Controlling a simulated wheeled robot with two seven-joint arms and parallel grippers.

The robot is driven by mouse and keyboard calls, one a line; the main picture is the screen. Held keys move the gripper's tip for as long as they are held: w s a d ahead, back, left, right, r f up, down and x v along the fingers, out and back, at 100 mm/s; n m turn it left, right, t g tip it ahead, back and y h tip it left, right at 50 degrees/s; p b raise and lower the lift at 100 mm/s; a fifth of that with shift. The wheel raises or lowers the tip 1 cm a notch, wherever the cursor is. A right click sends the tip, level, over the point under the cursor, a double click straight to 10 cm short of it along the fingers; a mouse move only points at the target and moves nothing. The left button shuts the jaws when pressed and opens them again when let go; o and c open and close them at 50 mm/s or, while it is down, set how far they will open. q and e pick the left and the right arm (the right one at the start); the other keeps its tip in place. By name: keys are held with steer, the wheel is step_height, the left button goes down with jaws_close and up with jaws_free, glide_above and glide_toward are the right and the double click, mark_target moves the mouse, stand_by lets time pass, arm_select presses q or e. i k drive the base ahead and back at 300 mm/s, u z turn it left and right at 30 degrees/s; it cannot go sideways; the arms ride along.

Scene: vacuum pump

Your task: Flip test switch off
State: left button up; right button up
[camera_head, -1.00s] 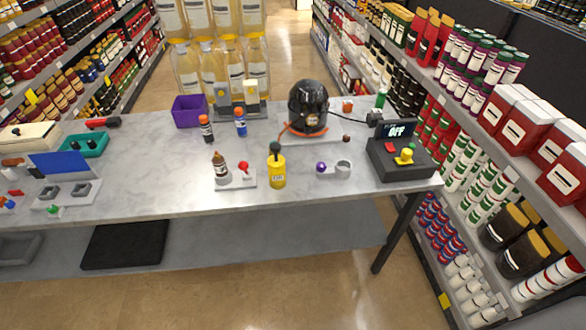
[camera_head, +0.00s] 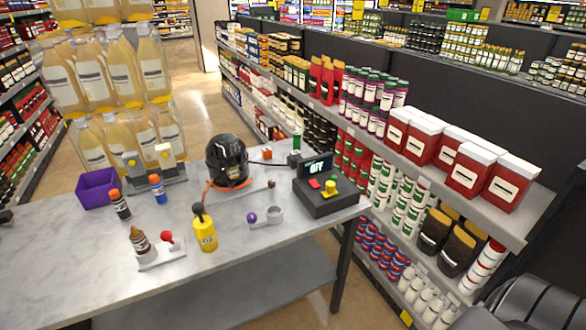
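A black control box (camera_head: 325,195) stands at the right end of the table. Its upright display (camera_head: 317,167) reads OFF. A red part (camera_head: 315,184) and a yellow knob or switch (camera_head: 329,187) sit on its top; I cannot tell which of them is the test switch, or its exact position. A shiny black round pump-like body (camera_head: 227,160) with an orange band stands to the left of the box.
The grey marble table (camera_head: 75,265) also holds a purple bin (camera_head: 98,188), a yellow bottle (camera_head: 205,232), a brown bottle (camera_head: 139,240) and a holder with a purple ball (camera_head: 252,218). Stocked shelves (camera_head: 440,190) stand close to the table's right end.

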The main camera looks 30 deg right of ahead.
mark_target(314, 183)
steer(key=u, duration=2.15)
steer(key=k, duration=0.6)
steer(key=z, duration=1.65)
